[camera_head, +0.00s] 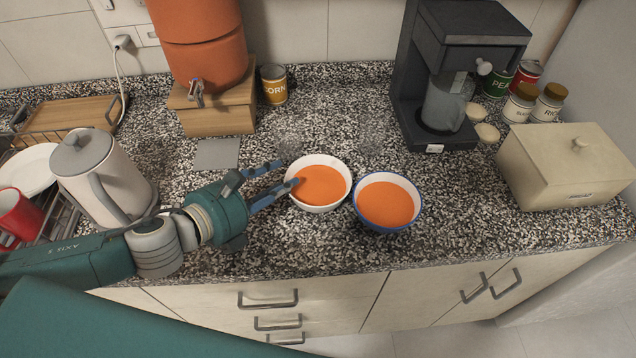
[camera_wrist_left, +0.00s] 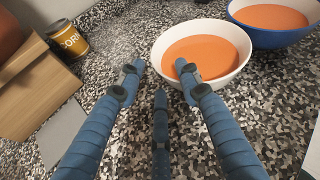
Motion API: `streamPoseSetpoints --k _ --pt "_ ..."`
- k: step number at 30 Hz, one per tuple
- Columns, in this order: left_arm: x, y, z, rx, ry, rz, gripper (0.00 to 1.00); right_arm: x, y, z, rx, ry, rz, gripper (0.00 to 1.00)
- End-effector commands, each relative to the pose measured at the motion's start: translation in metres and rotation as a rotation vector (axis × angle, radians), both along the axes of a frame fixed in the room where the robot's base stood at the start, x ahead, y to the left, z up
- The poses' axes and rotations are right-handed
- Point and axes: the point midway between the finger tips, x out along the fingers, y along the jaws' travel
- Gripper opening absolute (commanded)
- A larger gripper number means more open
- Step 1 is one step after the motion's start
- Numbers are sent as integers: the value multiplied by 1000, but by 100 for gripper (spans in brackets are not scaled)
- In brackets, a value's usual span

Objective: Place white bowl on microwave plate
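The white bowl (camera_head: 337,203), filled with orange contents, sits upright on the speckled counter in the head view. It also shows at the top of the left wrist view (camera_wrist_left: 240,73). My left gripper (camera_head: 289,172) comes in from the left, its fingers spread at the bowl's left side. In the left wrist view the gripper (camera_wrist_left: 160,68) is open, with nothing held between the fingers. One fingertip overlaps the bowl's near rim; I cannot tell whether it touches. No microwave or microwave plate is in view. My right gripper is not in view.
A blue bowl (camera_head: 407,225) with orange contents stands close to the white bowl's right. A kettle (camera_head: 91,172) and dish rack are at left, a coffee machine (camera_head: 416,97) behind, and a beige box (camera_head: 537,180) at right. The counter's front edge is near.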

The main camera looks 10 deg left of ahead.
Motion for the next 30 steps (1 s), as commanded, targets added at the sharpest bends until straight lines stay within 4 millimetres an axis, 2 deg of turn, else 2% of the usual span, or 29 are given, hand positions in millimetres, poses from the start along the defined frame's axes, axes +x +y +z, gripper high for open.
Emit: streamPoseSetpoints --k 5,12,22,23,27,28,30 --pt "10 -5 -3 -3 0 1 35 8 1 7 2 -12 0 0" --pt "39 -17 -17 -3 -1 0 35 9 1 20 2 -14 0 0" --pt "45 -20 -23 0 0 -2 35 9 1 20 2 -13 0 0" --pt "45 -20 -23 0 0 -2 31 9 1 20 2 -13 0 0" --pt "45 -20 -23 1 0 -2 3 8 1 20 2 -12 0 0" --pt "45 -20 -23 1 0 -2 0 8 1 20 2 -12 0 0" --pt "45 -20 -24 1 1 -2 0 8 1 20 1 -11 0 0"
